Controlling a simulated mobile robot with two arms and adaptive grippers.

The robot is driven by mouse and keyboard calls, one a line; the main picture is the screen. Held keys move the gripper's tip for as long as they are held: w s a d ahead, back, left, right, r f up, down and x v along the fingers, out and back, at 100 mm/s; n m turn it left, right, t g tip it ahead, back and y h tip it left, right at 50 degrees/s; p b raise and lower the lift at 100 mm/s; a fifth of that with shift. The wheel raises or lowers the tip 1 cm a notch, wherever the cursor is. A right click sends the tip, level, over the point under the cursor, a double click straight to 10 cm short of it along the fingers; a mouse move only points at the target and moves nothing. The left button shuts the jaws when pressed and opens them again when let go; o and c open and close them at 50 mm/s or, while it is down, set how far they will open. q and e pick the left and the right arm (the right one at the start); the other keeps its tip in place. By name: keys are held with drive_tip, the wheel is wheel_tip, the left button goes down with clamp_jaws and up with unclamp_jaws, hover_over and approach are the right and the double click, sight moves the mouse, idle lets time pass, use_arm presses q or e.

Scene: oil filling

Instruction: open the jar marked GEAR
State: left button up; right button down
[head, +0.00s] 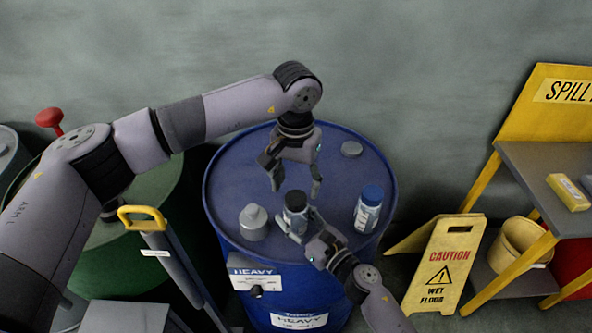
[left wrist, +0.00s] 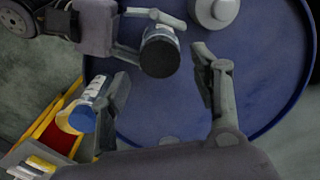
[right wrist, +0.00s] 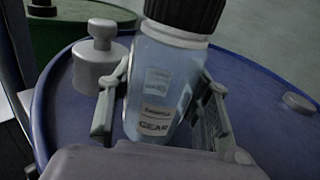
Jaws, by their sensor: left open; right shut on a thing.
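The jar marked GEAR (right wrist: 158,105) is translucent bluish with a black lid (right wrist: 185,12) on it. It stands on the blue drum in the head view (head: 295,213), and its lid shows from above in the left wrist view (left wrist: 160,55). My right gripper (right wrist: 160,100) is shut on the jar's body, one finger on each side, below the lid. My left gripper (head: 296,190) points down from above, open and empty, its fingers spread above the lid. In the left wrist view the lid lies ahead of and between the left fingertips, apart from them.
A blue-lidded jar (head: 368,209) stands on the drum top (head: 325,158), right of the GEAR jar. A grey knobbed metal piece (head: 253,223) stands to its left. A small grey cap (head: 352,149) lies behind. A wet-floor sign (head: 443,265) and yellow-framed stand (head: 540,110) are right.

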sight(296, 197)
use_arm(q)
drive_tip(key=shift+f, duration=2.15)
